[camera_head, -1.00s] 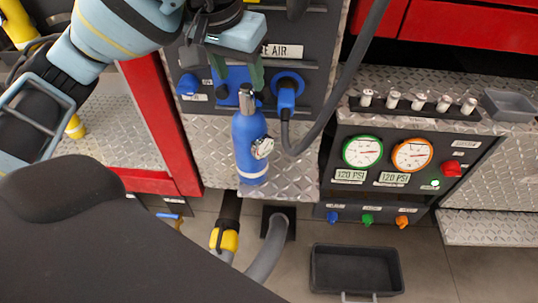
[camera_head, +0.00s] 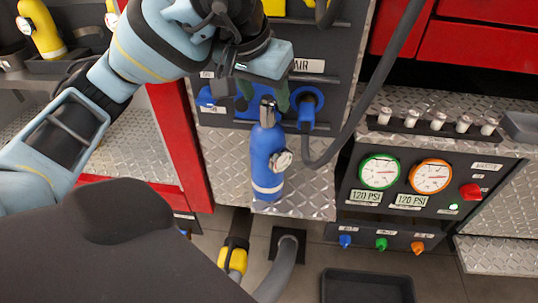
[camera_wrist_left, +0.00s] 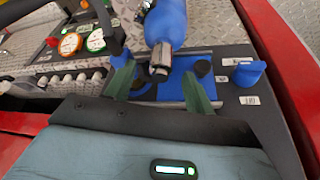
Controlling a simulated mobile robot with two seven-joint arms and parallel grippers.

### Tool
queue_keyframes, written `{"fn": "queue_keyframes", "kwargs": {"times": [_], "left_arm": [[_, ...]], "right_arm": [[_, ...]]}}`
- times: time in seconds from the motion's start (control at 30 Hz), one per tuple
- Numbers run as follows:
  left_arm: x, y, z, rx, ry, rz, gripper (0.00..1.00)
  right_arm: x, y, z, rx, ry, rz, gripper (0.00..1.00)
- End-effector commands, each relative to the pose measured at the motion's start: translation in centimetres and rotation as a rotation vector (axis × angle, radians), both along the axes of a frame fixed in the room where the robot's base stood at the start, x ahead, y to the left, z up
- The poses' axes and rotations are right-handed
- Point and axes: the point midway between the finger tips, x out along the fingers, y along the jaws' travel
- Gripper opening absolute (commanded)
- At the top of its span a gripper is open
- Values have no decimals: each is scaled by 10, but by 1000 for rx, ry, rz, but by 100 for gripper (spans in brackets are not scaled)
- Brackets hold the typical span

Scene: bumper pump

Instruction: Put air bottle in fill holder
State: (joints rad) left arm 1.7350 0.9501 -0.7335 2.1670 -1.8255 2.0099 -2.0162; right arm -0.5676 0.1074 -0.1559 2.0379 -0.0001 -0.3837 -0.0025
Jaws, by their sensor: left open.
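The blue air bottle (camera_head: 267,160) stands upright against the diamond-plate panel, its metal neck at the top and a small white gauge on its right side. My left gripper (camera_head: 263,97) is open above it, with its green fingers on either side of the neck. In the left wrist view my left gripper (camera_wrist_left: 158,90) also shows open, with the neck of the air bottle (camera_wrist_left: 168,22) just beyond the fingers. A blue plate with black round parts (camera_wrist_left: 172,90) shows behind the fingers; I cannot tell whether it is the fill holder. My right gripper is out of view.
A blue knob (camera_head: 306,108) with a grey hose is right of the bottle. A gauge panel (camera_head: 405,190) stands further right. A black tray (camera_head: 367,287) lies on the floor. A red post (camera_head: 180,140) and yellow bottle (camera_head: 41,28) are at left.

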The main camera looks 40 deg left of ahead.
Motion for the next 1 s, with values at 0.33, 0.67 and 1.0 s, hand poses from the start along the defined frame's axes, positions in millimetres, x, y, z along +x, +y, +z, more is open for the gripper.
{"fn": "queue_keyframes", "kwargs": {"times": [0.33, 0.67, 1.0], "left_arm": [[8, 3, -39, 0, 4, 0, 54], [13, 4, -50, 0, -1, 0, 54], [13, 4, -49, 0, -1, 0, 19]], "right_arm": [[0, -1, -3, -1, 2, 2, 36], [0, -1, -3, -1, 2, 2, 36], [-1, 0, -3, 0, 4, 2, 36]]}}
